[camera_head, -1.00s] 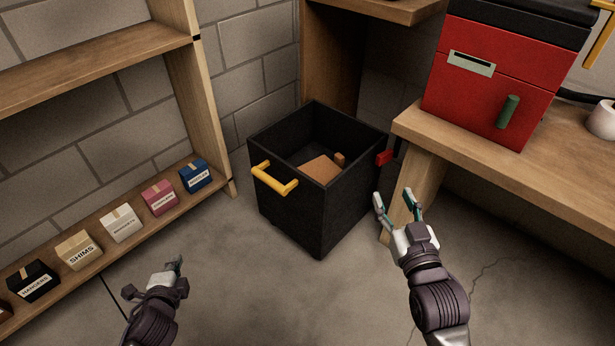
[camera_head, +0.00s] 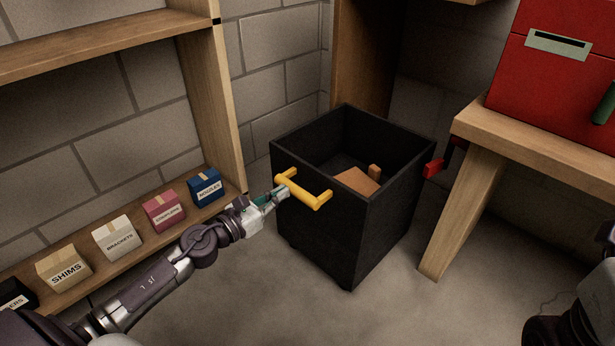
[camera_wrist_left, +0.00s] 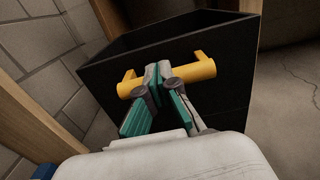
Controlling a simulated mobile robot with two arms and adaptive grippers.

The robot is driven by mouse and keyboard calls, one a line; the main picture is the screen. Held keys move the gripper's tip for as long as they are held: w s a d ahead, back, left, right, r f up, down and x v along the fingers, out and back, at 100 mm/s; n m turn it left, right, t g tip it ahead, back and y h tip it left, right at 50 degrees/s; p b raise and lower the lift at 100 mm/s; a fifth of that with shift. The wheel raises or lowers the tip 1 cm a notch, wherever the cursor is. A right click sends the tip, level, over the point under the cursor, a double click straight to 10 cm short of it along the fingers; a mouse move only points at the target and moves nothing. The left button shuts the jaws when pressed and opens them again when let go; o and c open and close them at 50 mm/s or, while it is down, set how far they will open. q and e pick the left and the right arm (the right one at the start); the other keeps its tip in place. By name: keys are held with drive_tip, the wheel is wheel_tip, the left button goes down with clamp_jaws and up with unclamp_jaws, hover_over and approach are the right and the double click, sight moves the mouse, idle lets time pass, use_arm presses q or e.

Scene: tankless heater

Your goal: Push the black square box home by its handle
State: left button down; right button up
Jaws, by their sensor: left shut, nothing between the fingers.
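The black square box (camera_head: 325,235) stands on the floor, open at the top, between the shelf and the bench. My left gripper (camera_head: 280,192) is at the left end of the handle in the head view. In the left wrist view, its fingertips (camera_wrist_left: 158,72) are together in front of the middle of the handle (camera_wrist_left: 195,72). They are shut and empty; I cannot tell if they touch it. My right gripper's fingers are out of frame.
Brown pieces (camera_head: 357,181) lie inside the box. A wooden shelf with small labelled cartons (camera_head: 117,238) is at left. A wooden bench (camera_head: 540,150) with a red case (camera_head: 550,75) is at right, its leg (camera_head: 462,215) near the box. Floor in front is clear.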

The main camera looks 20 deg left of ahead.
sight(313, 172)
use_arm(q)
drive_tip(key=x, duration=0.8)
drive_tip(key=shift+w+d, duration=0.15)
drive_tip(key=shift+w, duration=0.25)
drive_tip(key=shift+w+f, duration=0.1)
